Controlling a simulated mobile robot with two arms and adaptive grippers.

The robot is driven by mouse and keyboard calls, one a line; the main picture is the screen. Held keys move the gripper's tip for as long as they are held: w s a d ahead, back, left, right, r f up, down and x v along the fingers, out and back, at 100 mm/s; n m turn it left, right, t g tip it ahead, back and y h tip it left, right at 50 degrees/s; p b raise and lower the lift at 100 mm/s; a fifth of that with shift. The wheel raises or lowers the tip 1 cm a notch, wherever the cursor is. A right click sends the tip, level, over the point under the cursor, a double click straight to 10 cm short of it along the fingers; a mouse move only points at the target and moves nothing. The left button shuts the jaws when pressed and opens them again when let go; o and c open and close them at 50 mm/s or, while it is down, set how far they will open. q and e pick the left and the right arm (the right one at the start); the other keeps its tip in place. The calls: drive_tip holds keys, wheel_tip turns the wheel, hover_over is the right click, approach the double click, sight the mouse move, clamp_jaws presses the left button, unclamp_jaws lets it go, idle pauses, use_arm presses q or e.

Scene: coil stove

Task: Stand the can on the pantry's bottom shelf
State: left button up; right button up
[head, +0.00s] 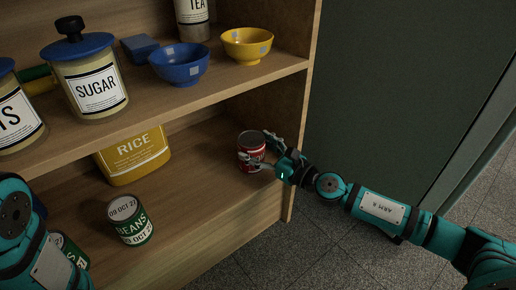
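A red can (250,146) with a silver top is upright at the right end of the pantry's bottom shelf (205,165), near the right side wall. Its base looks to be at the shelf's surface, but I cannot tell whether it rests there. My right gripper (256,146) reaches in from the right, with one finger across the can's front and the other at its back right side. I cannot tell whether the fingers press on it. My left arm shows at the lower left, and its gripper is out of view.
A yellow rice container (134,157) and a green beans can (130,220) stand on the bottom shelf; another green can (70,252) is partly hidden by my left arm. The upper shelf holds jars, a blue bowl (180,64) and a yellow bowl (246,45). The shelf between rice and red can is clear.

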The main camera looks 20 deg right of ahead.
drive_tip(key=shift+o, duration=0.9)
drive_tip(key=shift+r, duration=0.1)
drive_tip(key=shift+r, duration=0.2)
drive_tip(key=b+v, duration=0.3)
drive_tip(key=v, duration=0.9)
drive_tip(key=shift+f, duration=0.1)
